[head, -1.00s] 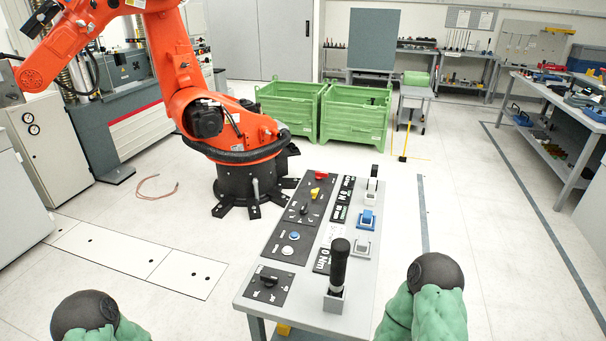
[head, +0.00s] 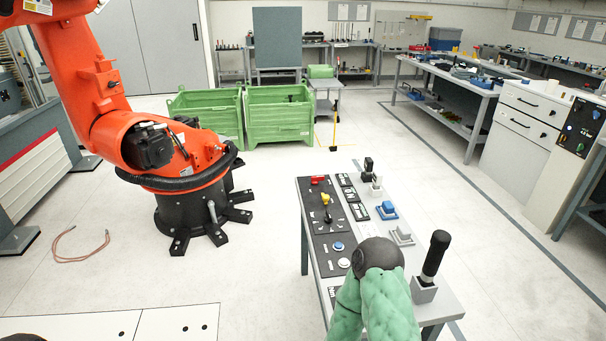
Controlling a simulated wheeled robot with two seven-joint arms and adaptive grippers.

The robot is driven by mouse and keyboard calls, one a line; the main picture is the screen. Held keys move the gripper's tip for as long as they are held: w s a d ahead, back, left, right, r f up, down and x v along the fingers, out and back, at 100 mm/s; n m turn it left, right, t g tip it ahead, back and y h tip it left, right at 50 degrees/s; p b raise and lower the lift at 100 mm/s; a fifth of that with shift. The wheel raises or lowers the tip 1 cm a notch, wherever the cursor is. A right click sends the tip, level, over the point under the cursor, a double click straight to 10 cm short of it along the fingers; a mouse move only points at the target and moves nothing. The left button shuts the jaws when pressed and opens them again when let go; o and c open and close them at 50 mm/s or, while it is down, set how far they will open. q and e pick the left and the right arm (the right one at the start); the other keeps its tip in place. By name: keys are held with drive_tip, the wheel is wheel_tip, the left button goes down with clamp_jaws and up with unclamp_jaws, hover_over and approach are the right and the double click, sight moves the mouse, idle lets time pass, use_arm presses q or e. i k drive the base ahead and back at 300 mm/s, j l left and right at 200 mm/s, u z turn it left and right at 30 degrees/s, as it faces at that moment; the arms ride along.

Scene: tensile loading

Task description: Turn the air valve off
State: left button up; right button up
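I cannot tell which control is the air valve, as the labels are too small to read. A control table (head: 452,307) stands in front of me, with a red handle (head: 318,180), a yellow knob (head: 325,199) and a black knob (head: 328,217) on its dark panels. At the far right, a cabinet has a black panel (head: 577,141) with small coloured knobs. My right arm's green and dark rounded part covers the table's near left part. Only a dark sliver of my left arm shows at the bottom left. No fingers of either gripper show.
An orange robot arm (head: 187,170) stands left of the table. Green bins (head: 279,118) are behind. A black lever (head: 435,255) rises from the table's near right. Workbenches (head: 450,83) line the back right. Floor is clear between the table and the right cabinets.

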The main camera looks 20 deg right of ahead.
sight(316, 179)
drive_tip(key=i+j+z, duration=0.45)
drive_tip(key=i+j, duration=0.9)
drive_tip(key=i, duration=0.15)
